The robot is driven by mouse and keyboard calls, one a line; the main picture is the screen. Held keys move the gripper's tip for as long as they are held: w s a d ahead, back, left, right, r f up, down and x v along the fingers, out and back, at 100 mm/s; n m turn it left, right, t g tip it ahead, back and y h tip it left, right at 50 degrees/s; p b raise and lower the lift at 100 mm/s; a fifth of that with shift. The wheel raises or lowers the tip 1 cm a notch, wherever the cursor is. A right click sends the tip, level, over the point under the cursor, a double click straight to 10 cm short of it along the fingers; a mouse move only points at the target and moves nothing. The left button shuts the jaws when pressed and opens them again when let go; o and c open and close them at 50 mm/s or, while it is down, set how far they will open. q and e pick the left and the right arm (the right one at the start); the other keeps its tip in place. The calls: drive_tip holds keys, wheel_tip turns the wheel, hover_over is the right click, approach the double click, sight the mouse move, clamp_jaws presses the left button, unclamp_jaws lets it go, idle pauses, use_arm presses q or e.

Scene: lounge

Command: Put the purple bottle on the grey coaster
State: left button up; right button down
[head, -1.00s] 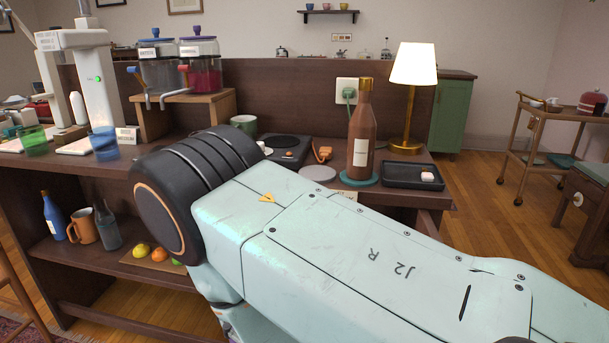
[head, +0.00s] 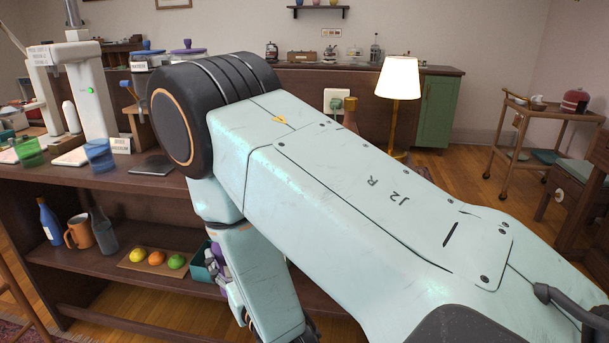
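No purple bottle can be made out for sure. A small purple and pale shape (head: 216,256) shows beside a teal box on the lower shelf, partly behind my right arm; I cannot tell what it is. My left gripper is out of view.
The counter (head: 60,180) holds a white machine (head: 88,95) and blue cup (head: 99,154) at left. A brown bottle's neck (head: 350,112) and a lamp (head: 398,80) show behind my arm. Fruit (head: 157,258), a mug (head: 78,231) and bottles stand on the lower shelf.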

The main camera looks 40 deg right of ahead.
drive_tip(key=w+d+r+m+g+h+p, duration=0.2)
drive_tip(key=w+d+r+m+h+p, duration=0.15)
drive_tip(key=d+r+p, duration=0.7)
drive_tip(key=w+d+r+m+g+h+p, duration=0.25)
drive_tip(key=d+r+h+p, duration=0.4)
drive_tip(key=d+r, duration=0.75)
wheel_tip(320, 180, down, 11)
drive_tip(key=y, duration=0.1)
drive_tip(key=shift+w+t+y, duration=0.2)
drive_tip(key=shift+t+y, duration=0.15)
drive_tip(key=shift+y, duration=0.05)
drive_tip(key=shift+f+b, duration=0.15)
drive_tip(key=shift+b, duration=0.15)
drive_tip(key=c, duration=0.8)
unclamp_jaws()
drive_tip(key=shift+s, duration=0.15)
drive_tip(key=o, duration=0.3)
drive_tip(key=shift+f, duration=0.1)
